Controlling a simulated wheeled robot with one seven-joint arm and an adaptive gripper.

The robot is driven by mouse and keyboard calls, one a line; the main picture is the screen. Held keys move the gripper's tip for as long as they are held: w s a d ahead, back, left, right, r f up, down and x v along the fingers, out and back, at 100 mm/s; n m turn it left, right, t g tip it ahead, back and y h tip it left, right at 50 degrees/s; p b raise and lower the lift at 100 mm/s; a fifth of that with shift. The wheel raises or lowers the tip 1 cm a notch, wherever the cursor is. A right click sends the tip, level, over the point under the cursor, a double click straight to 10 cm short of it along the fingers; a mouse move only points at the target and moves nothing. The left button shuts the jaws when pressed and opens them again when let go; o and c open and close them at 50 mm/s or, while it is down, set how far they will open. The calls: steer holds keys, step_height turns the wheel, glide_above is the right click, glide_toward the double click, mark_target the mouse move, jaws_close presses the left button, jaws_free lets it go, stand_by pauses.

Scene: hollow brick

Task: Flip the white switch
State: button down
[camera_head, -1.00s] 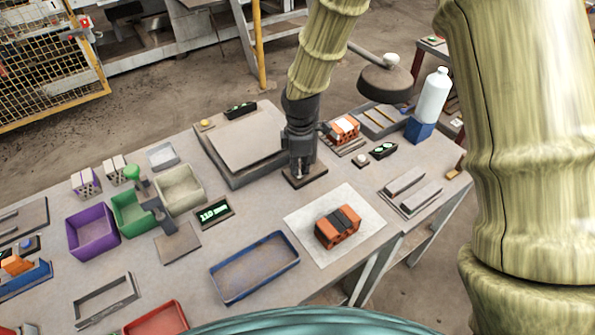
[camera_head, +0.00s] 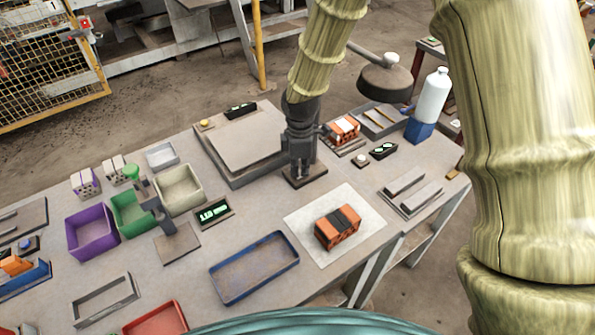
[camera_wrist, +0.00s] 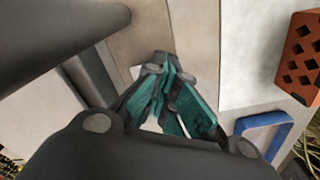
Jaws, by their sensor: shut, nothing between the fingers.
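A dark brown plate (camera_head: 304,179) lies on the table, right of the big grey platform. My gripper (camera_head: 300,176) points down over this plate, its tips at or just above it; I cannot tell if they touch. In the wrist view the teal fingers of my gripper (camera_wrist: 166,75) are shut, with nothing held. The white switch is not clearly seen; it appears hidden behind the gripper in the head view. A small white patch shows beside the fingertips in the wrist view, but I cannot tell whether it is the switch.
An orange hollow brick (camera_head: 338,228) with a dark band lies on a white sheet (camera_head: 369,211). A blue tray (camera_head: 291,268) is left of it. A grey platform (camera_head: 214,161) stands close left of my gripper. Another brick (camera_head: 344,129) and a white bottle (camera_head: 434,96) stand to the right.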

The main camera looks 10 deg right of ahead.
mark_target(300, 174)
steer(key=shift+r, duration=0.1)
steer(key=shift+r+p, duration=3)
steer(key=shift+r, duration=0.35)
steer(key=shift+a, duration=0.1)
